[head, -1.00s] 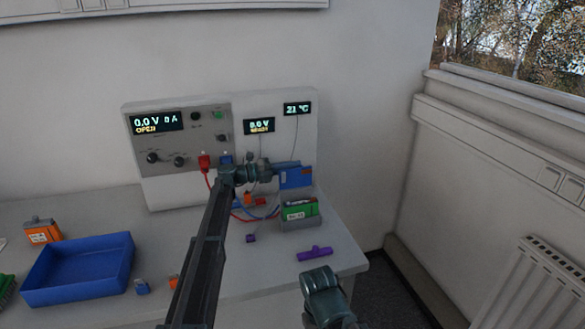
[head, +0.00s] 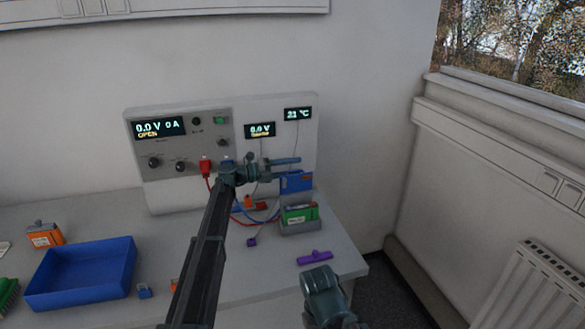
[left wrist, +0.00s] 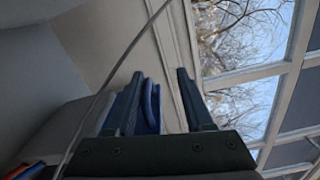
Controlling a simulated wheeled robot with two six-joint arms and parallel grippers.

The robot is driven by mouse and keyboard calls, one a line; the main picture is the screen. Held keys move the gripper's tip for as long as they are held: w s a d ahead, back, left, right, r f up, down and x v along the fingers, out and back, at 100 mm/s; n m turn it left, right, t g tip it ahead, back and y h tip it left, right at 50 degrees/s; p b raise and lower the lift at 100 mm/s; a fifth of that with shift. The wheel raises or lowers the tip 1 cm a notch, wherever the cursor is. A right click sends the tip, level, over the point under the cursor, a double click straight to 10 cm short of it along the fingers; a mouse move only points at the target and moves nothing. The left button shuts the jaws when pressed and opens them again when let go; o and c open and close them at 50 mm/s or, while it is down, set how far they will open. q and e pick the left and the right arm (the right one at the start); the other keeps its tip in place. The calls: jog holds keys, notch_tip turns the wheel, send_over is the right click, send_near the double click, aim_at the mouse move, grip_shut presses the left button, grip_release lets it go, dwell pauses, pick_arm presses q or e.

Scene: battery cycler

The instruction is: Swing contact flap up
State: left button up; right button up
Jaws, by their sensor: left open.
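The blue contact flap (head: 296,182) stands raised above the grey holder (head: 301,228), which has a green battery (head: 299,214) in it. My left gripper (head: 294,166) is open at the flap's upper left edge, with its fingers pointing right. In the left wrist view my left gripper (left wrist: 158,88) has its fingers spread, and the blue flap (left wrist: 151,106) shows between them, close to the left finger. I cannot tell whether that finger touches it.
The cycler panel (head: 181,119) with displays stands behind my left arm. Red and blue leads run down from it. A blue tray (head: 82,298), an orange battery (head: 45,235) and a purple piece (head: 314,257) lie on the table. The table's right edge is near the holder.

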pick_arm(q)
jog(key=s+r+p, duration=0.2)
jog(key=s+r, duration=0.1)
jog(key=s, duration=1.3)
jog(key=shift+d, duration=0.25)
pick_arm(e)
notch_tip(320, 180, up, 3)
jog(key=shift+f, duration=0.1)
